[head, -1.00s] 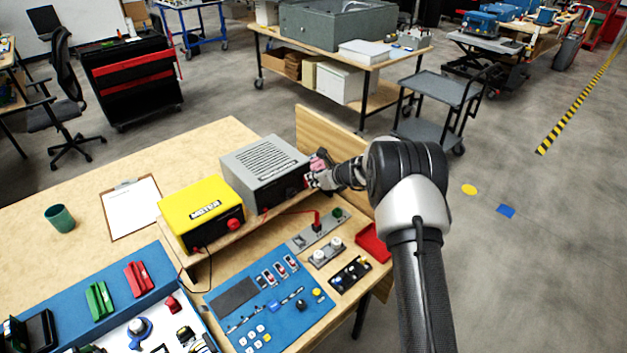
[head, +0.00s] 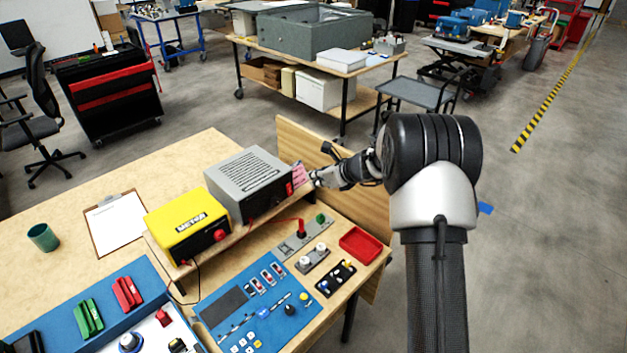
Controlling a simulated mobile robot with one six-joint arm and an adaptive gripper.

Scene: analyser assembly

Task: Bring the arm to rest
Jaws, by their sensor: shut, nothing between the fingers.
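My gripper (head: 314,177) is at the right end of the grey box (head: 250,182), near its front right corner. It is small in the picture, and its fingers are shut with nothing seen between them. A pink piece (head: 299,174) shows beside the fingertips, against the box's end; I cannot tell whether the fingers touch it. My arm reaches in from the lower right, with its large black joint right of the table.
A yellow meter (head: 187,222) stands left of the grey box on a raised shelf. A wooden panel (head: 308,143) rises behind. A red tray (head: 361,245), a blue panel (head: 258,312) and a red plug (head: 301,227) lie in front. Open floor is to the right.

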